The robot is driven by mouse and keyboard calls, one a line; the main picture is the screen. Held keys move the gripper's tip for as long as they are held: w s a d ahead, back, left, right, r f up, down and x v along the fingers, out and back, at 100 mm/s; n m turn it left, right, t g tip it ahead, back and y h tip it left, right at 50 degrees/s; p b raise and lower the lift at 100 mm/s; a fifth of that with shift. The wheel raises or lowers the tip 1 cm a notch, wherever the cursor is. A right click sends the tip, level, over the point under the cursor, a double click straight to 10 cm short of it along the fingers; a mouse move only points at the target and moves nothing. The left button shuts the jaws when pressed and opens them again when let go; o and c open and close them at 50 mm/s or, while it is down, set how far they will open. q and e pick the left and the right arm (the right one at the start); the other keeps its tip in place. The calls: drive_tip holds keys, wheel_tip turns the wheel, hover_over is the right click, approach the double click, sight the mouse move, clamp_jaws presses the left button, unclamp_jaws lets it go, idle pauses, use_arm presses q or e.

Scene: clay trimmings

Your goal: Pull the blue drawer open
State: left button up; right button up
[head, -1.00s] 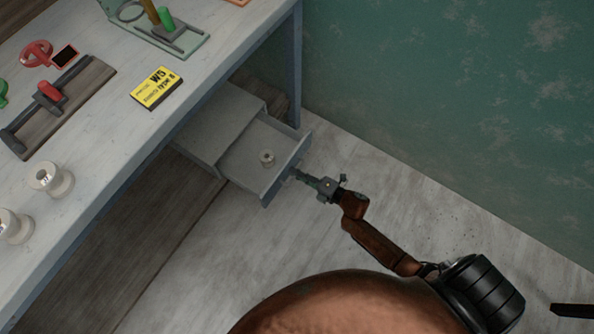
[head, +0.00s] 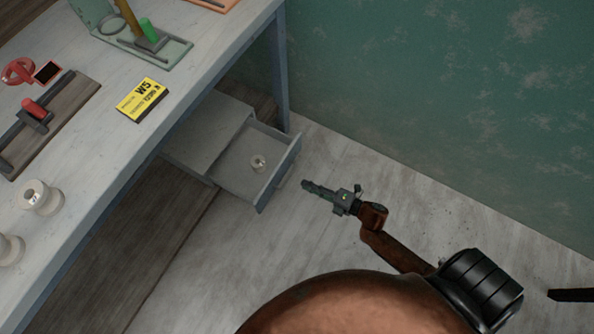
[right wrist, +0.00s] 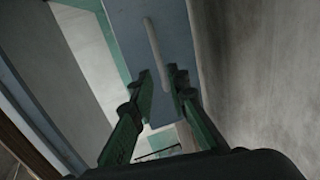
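The blue drawer (head: 282,175) under the workbench stands pulled out of its grey cabinet, with a small pale spool-like piece (head: 258,163) inside. Its blue-grey front also shows in the right wrist view (right wrist: 128,25), with a pale bar handle (right wrist: 156,52) on it. My right gripper (head: 305,184) is just in front of the drawer front, with a gap between them. My left gripper is not in view.
The workbench (head: 105,130) carries a yellow box (head: 142,99), white spools (head: 40,197), a wooden tool board and a green stand. A blue table leg (head: 281,75) stands behind the drawer. The floor (head: 330,255) right of the drawer is clear up to the green wall (head: 420,90).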

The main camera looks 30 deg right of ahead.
drive_tip(key=shift+v, duration=1.45)
drive_tip(key=shift+d, duration=0.1)
